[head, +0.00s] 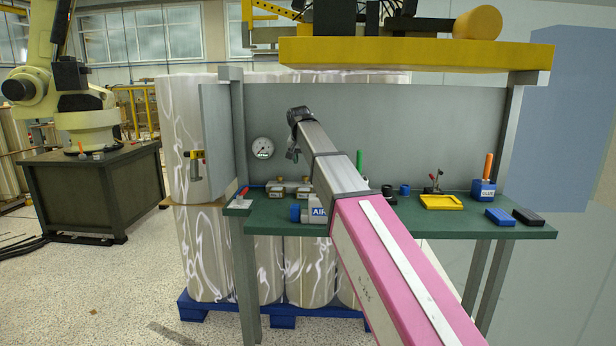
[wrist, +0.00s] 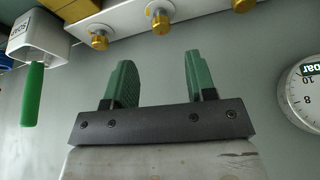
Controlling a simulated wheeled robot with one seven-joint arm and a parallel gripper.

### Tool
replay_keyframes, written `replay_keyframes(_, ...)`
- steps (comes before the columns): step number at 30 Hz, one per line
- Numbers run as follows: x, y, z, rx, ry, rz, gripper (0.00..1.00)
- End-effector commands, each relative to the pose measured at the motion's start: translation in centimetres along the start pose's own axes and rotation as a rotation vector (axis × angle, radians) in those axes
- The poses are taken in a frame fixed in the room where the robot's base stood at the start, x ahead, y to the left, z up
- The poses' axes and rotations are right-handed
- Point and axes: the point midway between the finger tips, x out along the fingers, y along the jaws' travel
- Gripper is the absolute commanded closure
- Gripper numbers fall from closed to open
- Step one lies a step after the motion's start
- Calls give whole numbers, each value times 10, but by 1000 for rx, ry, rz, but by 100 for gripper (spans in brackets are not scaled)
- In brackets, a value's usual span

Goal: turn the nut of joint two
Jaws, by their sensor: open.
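In the wrist view several brass nuts stick out of a pale bar along the top edge: a left nut (wrist: 99,40), a middle nut (wrist: 161,20) and a right nut (wrist: 243,5) cut by the frame edge. No label shows which one is joint two. My gripper (wrist: 160,68) is open and empty, its two green fingers apart and pointing toward the middle nut without touching it. In the head view my arm reaches over the green bench, and my gripper (head: 293,156) is small and dark there. Grey fittings (head: 277,189) lie on the bench below it.
A pressure gauge (wrist: 304,92) is at the right in the wrist view; a box with a green handle (wrist: 33,95) is at the left. In the head view the green bench (head: 450,226) carries a yellow tray (head: 441,202) and a blue glue holder (head: 483,189).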

Motion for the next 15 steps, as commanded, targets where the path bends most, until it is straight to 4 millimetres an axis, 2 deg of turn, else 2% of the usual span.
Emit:
replay_keyframes(6,41,0,0,-2,-1,0,49)
replay_keyframes(15,77,-1,0,-2,0,-1,49)
